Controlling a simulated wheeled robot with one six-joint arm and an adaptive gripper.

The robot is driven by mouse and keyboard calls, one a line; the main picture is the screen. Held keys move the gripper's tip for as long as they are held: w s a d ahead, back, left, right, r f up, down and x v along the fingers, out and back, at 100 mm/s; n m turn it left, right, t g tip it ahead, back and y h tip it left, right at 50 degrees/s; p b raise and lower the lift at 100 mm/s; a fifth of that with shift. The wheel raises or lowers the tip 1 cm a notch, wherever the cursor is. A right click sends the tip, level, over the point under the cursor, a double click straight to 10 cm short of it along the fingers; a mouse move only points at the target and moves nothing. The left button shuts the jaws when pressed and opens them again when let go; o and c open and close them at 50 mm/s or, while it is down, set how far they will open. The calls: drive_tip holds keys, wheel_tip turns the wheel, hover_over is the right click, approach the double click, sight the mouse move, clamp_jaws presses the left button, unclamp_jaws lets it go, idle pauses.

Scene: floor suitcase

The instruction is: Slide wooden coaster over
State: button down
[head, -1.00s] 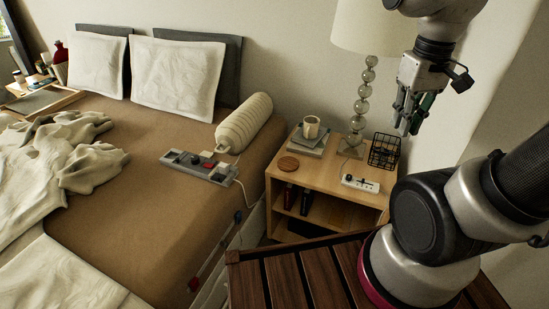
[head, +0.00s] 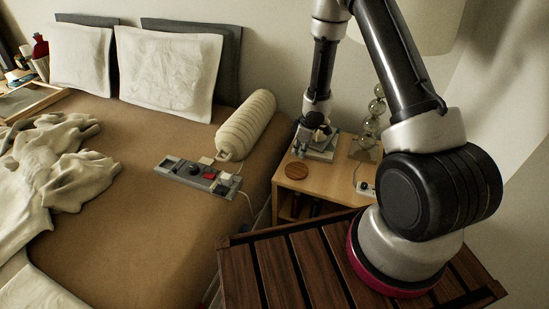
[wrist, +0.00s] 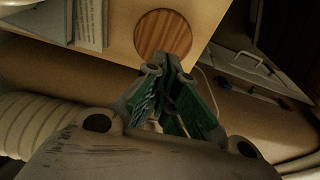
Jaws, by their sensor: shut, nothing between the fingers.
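The round wooden coaster (head: 297,170) lies flat on the light wooden nightstand (head: 325,185), near its left edge. It also shows in the wrist view (wrist: 163,33), at the top middle, close to the edge of the nightstand top. My gripper (head: 299,152) is above the nightstand, just behind the coaster in the head view. In the wrist view, the green-lined fingertips (wrist: 166,68) are shut with nothing between them. They appear just below the coaster in that picture; whether they touch it cannot be told.
Stacked books (wrist: 88,22) lie beside the coaster; my arm partly hides them in the head view. The bed, left, holds a ribbed bolster (head: 246,120) and a grey controller-like panel (head: 198,174).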

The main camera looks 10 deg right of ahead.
sight(316, 178)
drive_tip(key=shift+t+y, duration=0.3)
drive_tip(key=shift+y, duration=0.5)
drive_tip(key=w+a+f, duration=0.1)
drive_tip(key=a+f, duration=0.1)
drive_tip(key=w+a+f, duration=0.1)
drive_tip(key=a+f, duration=0.1)
drive_tip(key=f, duration=0.1)
drive_tip(key=w+a+f, duration=0.1)
drive_tip(key=a+f, duration=0.1)
drive_tip(key=f, duration=0.1)
drive_tip(key=shift+w+a+f, duration=0.15)
drive_tip(key=shift+a+f, duration=0.05)
drive_tip(key=s+d, duration=0.3)
drive_tip(key=d, duration=0.1)
drive_tip(key=s+d, duration=0.3)
drive_tip(key=d, duration=0.2)
drive_tip(key=s+d, duration=0.2)
drive_tip(key=d, duration=0.3)
drive_tip(key=shift+s, duration=0.4)
